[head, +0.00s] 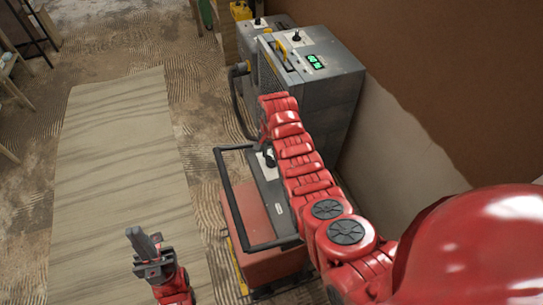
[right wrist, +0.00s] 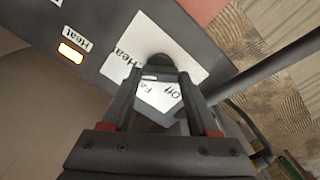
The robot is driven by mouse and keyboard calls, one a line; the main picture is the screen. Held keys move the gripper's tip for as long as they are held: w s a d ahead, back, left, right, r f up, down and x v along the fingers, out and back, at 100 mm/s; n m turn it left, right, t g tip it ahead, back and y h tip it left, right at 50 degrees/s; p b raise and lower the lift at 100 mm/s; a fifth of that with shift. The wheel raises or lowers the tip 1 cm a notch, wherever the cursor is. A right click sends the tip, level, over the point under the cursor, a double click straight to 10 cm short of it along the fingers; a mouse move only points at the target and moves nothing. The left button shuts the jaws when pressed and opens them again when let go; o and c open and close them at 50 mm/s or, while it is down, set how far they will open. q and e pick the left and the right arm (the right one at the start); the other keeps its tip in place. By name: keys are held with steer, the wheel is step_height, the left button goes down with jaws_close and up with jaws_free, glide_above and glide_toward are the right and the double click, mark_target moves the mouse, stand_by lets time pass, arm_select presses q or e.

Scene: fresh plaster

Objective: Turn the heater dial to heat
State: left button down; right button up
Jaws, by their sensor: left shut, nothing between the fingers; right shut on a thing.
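The heater is a red box (head: 262,232) with a dark grey top panel and a black tube handle, standing on the floor at the middle of the head view. Its dark round dial (right wrist: 155,62) sits on a white label plate (right wrist: 115,62) reading Heat, Fan and Off. My right gripper (right wrist: 158,76) is shut on the dial, a finger on each side; I cannot read where the dial points. In the head view my red right arm hides part of the panel. My left gripper (head: 146,244) is shut and empty, low over the floor to the left.
An orange lamp (right wrist: 70,53) labelled Heat glows on the panel. A tall grey machine (head: 318,75) with a green display stands behind the heater by the wall. A pale board (head: 120,165) lies on the rough floor at left, clear of objects.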

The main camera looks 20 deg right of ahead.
steer(key=shift+m, duration=0.6)
steer(key=o, duration=1.4)
